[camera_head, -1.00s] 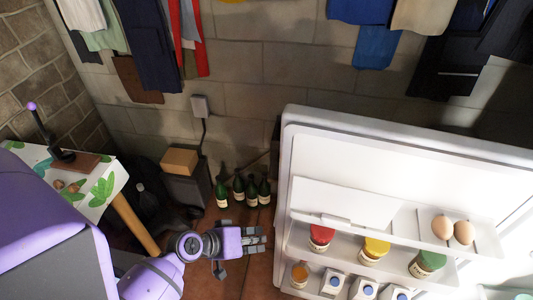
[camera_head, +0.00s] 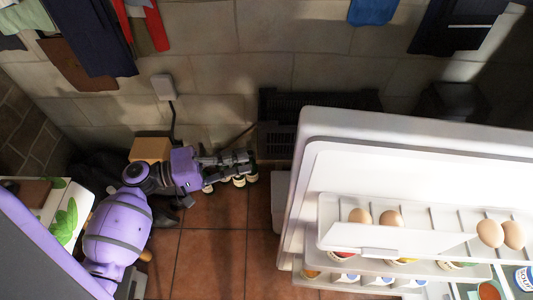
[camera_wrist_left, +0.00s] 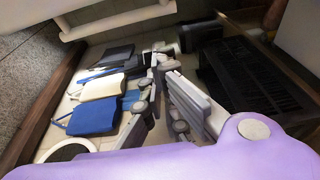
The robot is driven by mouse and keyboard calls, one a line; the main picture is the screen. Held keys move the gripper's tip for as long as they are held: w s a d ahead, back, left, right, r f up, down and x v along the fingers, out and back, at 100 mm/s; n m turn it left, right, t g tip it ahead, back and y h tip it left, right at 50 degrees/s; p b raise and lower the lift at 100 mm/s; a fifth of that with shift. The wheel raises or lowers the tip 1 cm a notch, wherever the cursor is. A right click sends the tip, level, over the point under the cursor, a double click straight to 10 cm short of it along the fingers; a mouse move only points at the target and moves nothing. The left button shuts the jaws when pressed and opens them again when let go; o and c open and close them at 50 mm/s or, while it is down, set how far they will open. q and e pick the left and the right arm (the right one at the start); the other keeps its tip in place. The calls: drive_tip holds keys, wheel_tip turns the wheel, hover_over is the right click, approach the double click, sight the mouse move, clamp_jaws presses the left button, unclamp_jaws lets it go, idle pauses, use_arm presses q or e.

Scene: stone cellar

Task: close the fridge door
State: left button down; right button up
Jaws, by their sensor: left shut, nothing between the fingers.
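The white fridge door (camera_head: 400,180) stands open on the right of the head view, its inner side facing me. Its shelf holds several eggs, and a lower shelf holds jars and cartons, partly hidden by the shelf above. My left gripper (camera_head: 248,165) is to the left of the door's free edge, apart from it. My right gripper is not in view.
A dark slatted crate (camera_head: 305,115) stands at the wall behind the door; it also shows in the left wrist view (camera_wrist_left: 240,75). A cardboard box (camera_head: 150,149) is beside my left arm. A table (camera_head: 50,205) is at the left. Tiled floor (camera_head: 215,240) left of the door is clear.

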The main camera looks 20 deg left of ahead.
use_arm(q)
drive_tip(key=d+p, duration=0.3)
drive_tip(key=d, duration=0.7)
drive_tip(key=shift+r+h+p, duration=0.25)
drive_tip(key=shift+h+p, duration=0.05)
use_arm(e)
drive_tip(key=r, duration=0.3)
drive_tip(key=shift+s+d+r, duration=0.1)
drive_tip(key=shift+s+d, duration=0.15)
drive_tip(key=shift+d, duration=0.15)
use_arm(q)
drive_tip(key=shift+d, duration=0.1)
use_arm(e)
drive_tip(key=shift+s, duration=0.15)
